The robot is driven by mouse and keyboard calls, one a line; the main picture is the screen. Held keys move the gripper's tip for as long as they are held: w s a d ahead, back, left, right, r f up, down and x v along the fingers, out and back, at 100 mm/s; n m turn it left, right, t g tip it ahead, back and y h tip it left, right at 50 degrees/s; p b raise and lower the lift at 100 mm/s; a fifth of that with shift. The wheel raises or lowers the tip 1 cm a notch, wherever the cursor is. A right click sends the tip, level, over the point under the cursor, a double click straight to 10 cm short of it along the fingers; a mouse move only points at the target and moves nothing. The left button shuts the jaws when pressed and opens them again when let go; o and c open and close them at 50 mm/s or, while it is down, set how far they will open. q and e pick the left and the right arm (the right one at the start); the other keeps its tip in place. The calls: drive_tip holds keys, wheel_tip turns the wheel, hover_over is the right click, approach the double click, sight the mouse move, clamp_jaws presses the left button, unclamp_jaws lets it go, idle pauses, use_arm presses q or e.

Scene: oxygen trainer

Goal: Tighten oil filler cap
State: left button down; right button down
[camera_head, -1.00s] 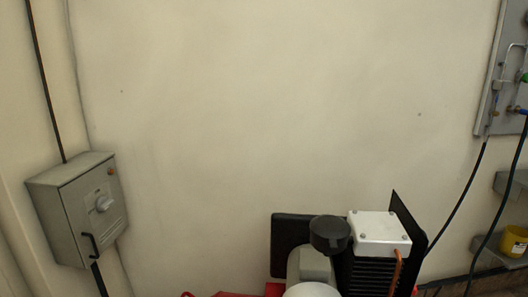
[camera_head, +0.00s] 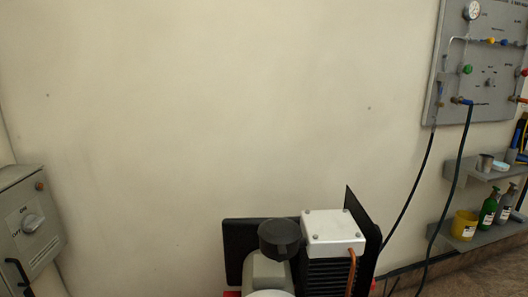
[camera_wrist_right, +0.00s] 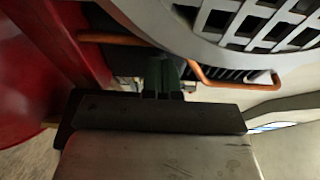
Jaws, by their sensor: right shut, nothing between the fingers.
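The compressor (camera_head: 332,232) stands at the bottom of the head view, with a white-topped block, black fins and a copper pipe. A black round knob-like part (camera_head: 279,238) sits on its grey housing; I cannot tell if it is the oil filler cap. No part is clearly the oil filler cap in either view. My right gripper (camera_wrist_right: 163,72) shows in the right wrist view, shut and empty, close under the compressor's pale grille guard (camera_wrist_right: 250,28) and orange pipe. What lies beyond its fingertips is too dark to tell. My left gripper is in neither view.
A grey switch box (camera_head: 28,228) is on the wall at left. At right are a gauge panel (camera_head: 480,60) with hoses, and shelves (camera_head: 488,170) with bottles and a yellow tub (camera_head: 465,225). A red surface (camera_wrist_right: 30,90) is close left of my right gripper.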

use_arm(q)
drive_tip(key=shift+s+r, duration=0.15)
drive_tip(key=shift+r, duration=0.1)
use_arm(e)
drive_tip(key=shift+w+r, duration=0.25)
drive_tip(key=shift+w, duration=0.3)
